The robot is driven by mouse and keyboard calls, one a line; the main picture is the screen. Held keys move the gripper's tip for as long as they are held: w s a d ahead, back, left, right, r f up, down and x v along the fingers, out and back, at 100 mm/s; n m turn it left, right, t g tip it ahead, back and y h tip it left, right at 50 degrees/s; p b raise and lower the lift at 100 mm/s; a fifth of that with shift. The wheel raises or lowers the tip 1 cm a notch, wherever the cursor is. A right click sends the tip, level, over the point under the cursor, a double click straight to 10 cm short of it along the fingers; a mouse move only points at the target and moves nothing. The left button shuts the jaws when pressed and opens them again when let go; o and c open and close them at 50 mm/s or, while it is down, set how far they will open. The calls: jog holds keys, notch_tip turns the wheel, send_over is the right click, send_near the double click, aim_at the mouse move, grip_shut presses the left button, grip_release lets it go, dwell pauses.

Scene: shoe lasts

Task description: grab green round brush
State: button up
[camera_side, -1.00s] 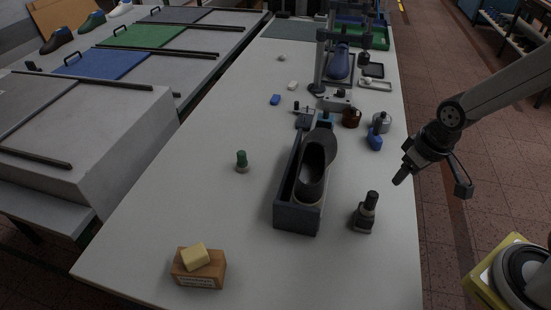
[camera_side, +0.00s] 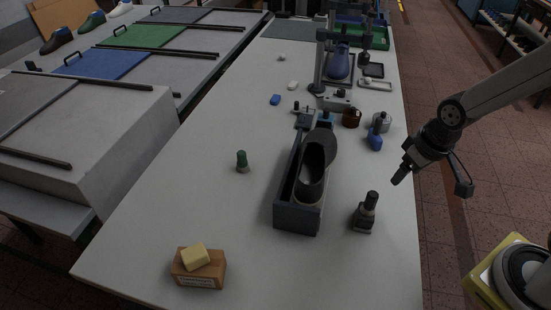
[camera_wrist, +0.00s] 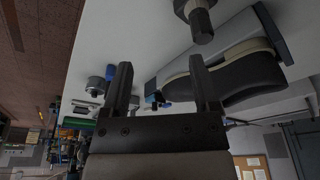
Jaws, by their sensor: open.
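The green round brush (camera_side: 242,161) stands upright on the table left of the middle in the side view, with a green top and a paler base. It cannot be made out in the wrist view. My gripper (camera_side: 399,178) is in the air at the table's right edge, far to the right of the brush. In the wrist view my gripper (camera_wrist: 160,88) shows two dark fingers spread apart with nothing held between them.
A dark open box (camera_side: 296,222) with a black shoe (camera_side: 313,165) stands between brush and gripper. A dark bottle-shaped item (camera_side: 366,212) stands near the gripper. A wooden block (camera_side: 205,275) with a yellow piece (camera_side: 195,257) is at the front. Table around the brush is clear.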

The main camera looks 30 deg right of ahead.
jog(key=shift+w+v, duration=0.55)
jog(key=shift+v, duration=1.85)
jog(key=m+y, duration=1.3)
jog(key=m, duration=0.7)
send_over(242, 161)
jog(key=d, duration=0.5)
notch_tip(242, 161, down, 7)
jog(key=shift+f, duration=0.2)
jog(key=shift+w, duration=0.1)
jog(key=shift+f, duration=2.9)
jog(key=shift+f, duration=0.1)
